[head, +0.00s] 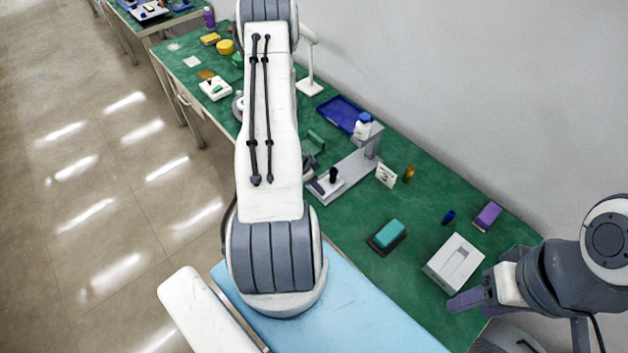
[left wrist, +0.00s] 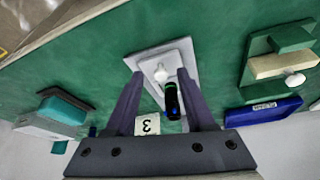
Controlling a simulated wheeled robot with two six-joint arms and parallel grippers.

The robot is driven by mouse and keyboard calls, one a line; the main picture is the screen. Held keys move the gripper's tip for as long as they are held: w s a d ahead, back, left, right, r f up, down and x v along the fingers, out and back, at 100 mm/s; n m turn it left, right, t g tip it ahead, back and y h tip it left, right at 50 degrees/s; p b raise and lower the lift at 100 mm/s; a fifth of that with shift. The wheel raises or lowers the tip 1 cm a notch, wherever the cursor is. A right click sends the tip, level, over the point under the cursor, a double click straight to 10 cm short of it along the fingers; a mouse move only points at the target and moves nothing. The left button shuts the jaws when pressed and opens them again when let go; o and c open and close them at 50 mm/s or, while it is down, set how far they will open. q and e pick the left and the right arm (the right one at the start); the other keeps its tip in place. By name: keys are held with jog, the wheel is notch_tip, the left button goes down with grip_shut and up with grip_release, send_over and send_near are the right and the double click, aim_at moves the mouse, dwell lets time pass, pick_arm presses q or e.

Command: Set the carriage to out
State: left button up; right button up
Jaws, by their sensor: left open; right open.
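A grey device with a flat base (head: 350,181) and an upright post stands on the green bench, with a number 3 card (head: 386,175) beside it. A black knob (head: 333,174) sits on a pale block at its front end; I take this for the carriage. In the left wrist view the black knob (left wrist: 172,100) and a white round part (left wrist: 160,73) lie between the fingers of my left gripper (left wrist: 159,76). That gripper is open, and I cannot tell if it touches anything. In the head view my arm mostly hides it. My right gripper (head: 479,281) is open beside a white box.
The white slotted box (head: 462,254), a teal block on a dark base (head: 388,235) and a purple block (head: 488,215) are right of the device. A blue tray (head: 341,112) and a white lamp (head: 309,86) are behind it. A wall bounds the bench's back.

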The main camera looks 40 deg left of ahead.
pick_arm(q)
jog(key=p+v, duration=0.2)
jog(key=v, duration=0.8)
jog(key=shift+r, duration=0.2)
notch_tip(320, 180, up, 6)
jog(key=y+b, duration=0.2)
jog(key=y, duration=0.1)
send_over(331, 192)
jog(key=d+r+m+g+b, duration=0.1)
jog(key=d+r, duration=0.5)
jog(key=d, duration=0.6)
jog(key=s+d+r+m+g+h+b, duration=0.1)
jog(key=s+d+r, duration=0.2)
jog(key=s+d, duration=0.6)
jog(key=s+d+r+m+g+h+b, duration=0.1)
jog(key=s+d+r+g, duration=0.1)
jog(key=s+d, duration=0.7)
jog(key=shift+s+d+r+b, duration=0.35)
jog(key=shift+d+r, duration=0.3)
jog(key=shift+d, duration=0.35)
